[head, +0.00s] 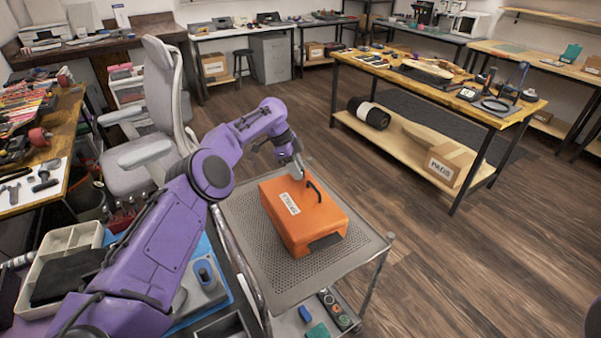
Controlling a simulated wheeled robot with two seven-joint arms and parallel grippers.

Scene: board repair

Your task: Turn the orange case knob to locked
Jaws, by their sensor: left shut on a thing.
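The orange case (318,213) stands on the perforated top of a grey metal cart. A white label (289,204) and a black handle (315,190) show on its top, and a dark patch is on its near side. My left gripper (299,172) reaches down to the case's far top edge, just left of the handle. It is shut on the case knob, which the fingers hide, so I cannot read its position. My right gripper is out of view.
The cart top (285,287) is bare around the case. A grey office chair (160,100) stands behind my left arm. A workbench (440,85) with tools is at the back right, with open wooden floor before it. Small parts lie on the cart's lower shelf.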

